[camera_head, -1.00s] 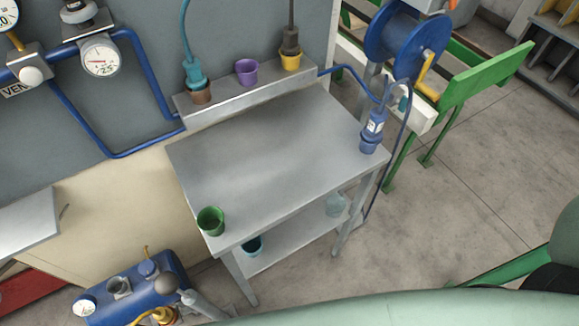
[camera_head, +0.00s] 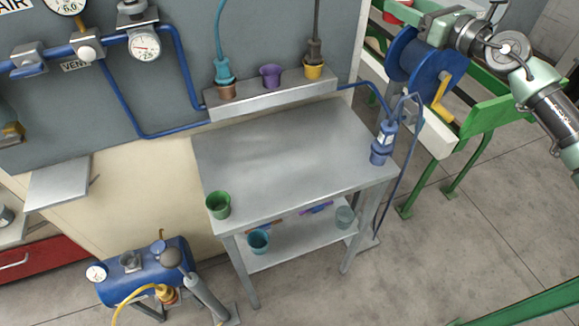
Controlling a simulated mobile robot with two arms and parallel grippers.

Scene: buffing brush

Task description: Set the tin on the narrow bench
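No object is clearly marked as the tin. The small open pots are a green one (camera_head: 218,204) on the front left corner of a grey metal bench (camera_head: 285,150), a purple one (camera_head: 271,76), a brown one (camera_head: 227,91) and a yellow one (camera_head: 314,70) on the raised back ledge. A teal pot (camera_head: 258,242) and a pale grey-blue one (camera_head: 344,217) stand on the lower shelf. A red container (camera_head: 398,12) is partly visible at the top right. My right arm reaches in from the right, its wrist beside the blue reel; its fingers are unclear. My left gripper is out of view.
A blue bottle-like tool (camera_head: 381,150) with a hose stands at the bench's right edge. A blue reel (camera_head: 424,62) and green frame (camera_head: 485,116) are at the right. A blue tank (camera_head: 145,272) sits at lower left. The bench's middle is clear.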

